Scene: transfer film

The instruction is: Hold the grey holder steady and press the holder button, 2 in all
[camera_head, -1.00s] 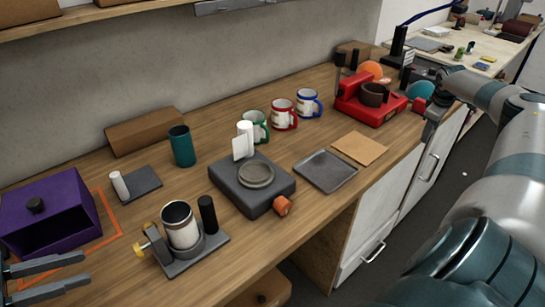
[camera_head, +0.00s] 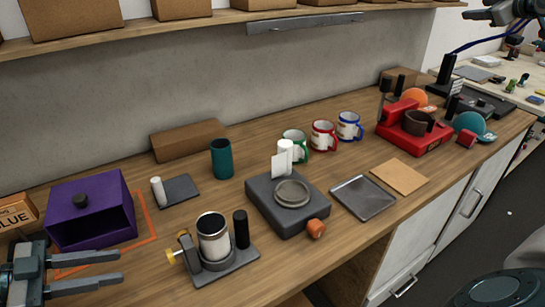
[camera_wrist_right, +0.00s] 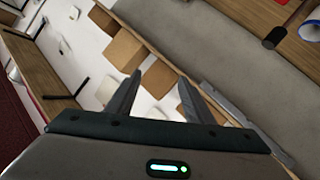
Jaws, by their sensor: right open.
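I cannot tell which part is the button. My left gripper (camera_head: 118,269) is left of the holder, fingers apart and empty, not touching it. My right gripper (camera_head: 508,14) is high at the top right, far from the holder; in the right wrist view its fingers (camera_wrist_right: 158,92) are apart and empty.
A purple box (camera_head: 90,206) stands behind my left gripper. A dark grey block (camera_head: 262,203) with a round dish and orange knob sits right of the holder. A teal cup (camera_head: 222,158), several mugs and a red machine (camera_head: 402,140) stand farther back. A shelf (camera_head: 190,28) runs above.

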